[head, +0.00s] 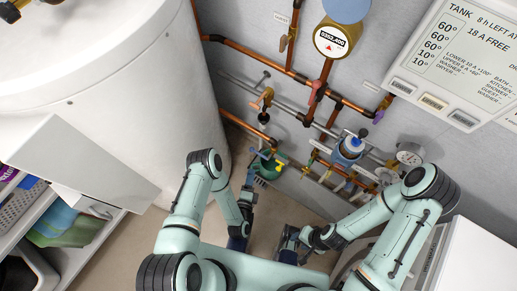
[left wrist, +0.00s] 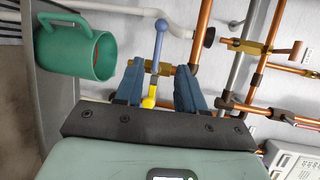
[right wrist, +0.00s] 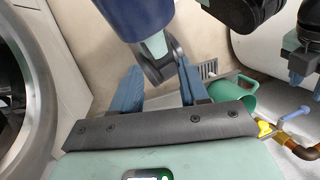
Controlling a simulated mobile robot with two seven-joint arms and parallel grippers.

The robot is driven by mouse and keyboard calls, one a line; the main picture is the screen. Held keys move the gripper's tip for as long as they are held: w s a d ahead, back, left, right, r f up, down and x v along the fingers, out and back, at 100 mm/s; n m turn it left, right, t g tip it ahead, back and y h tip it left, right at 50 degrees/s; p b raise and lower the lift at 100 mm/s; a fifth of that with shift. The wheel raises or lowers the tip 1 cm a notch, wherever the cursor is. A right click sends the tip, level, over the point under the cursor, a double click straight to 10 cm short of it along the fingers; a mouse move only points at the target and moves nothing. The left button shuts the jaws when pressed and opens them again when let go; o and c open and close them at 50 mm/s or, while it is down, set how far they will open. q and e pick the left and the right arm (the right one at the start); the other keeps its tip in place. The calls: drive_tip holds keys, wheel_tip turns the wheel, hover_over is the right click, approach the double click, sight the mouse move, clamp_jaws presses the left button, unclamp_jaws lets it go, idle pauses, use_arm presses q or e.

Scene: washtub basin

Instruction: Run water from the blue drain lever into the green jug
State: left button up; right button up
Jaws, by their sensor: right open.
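The green jug (head: 267,167) stands low by the wall beside a drain grate. It also shows in the left wrist view (left wrist: 66,48), with a reddish mark at its mouth, and in the right wrist view (right wrist: 232,90). The blue drain lever (left wrist: 161,36) is on a brass valve with a yellow part (left wrist: 149,100); the lever also shows in the right wrist view (right wrist: 295,113). My left gripper (left wrist: 159,80) is open, its fingers apart on either side of the valve in the picture; contact cannot be told. My right gripper (right wrist: 160,82) is open and empty, apart from the jug.
Copper pipes (head: 255,57) and several valves line the back wall. A white tank (head: 90,80) stands left, shelves (head: 85,225) at front left, and a white appliance (head: 480,255) at front right. Bare floor (head: 265,215) lies between my arms.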

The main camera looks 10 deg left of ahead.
sight(256, 152)
use_arm(q)
drive_tip(key=w+b, duration=0.4)
drive_tip(key=w+f+b, duration=0.1)
drive_tip(key=w+b, duration=0.3)
drive_tip(key=w+f+b, duration=0.1)
drive_tip(key=w+b, duration=0.3)
drive_tip(key=shift+a+f, duration=0.15)
drive_tip(key=shift+a, duration=0.2)
drive_tip(key=shift+w, duration=0.4)
use_arm(e)
drive_tip(key=w+d+f+t+h, duration=0.1)
drive_tip(key=w+d+f+t, duration=0.3)
drive_tip(key=w+f, duration=0.7)
wheel_tip(256, 152, down, 2)
drive_tip(key=shift+w+d+m+h, duration=0.3)
drive_tip(key=shift+w+d+m, duration=0.1)
drive_tip(key=shift+d, duration=0.25)
use_arm(q)
clamp_jaws()
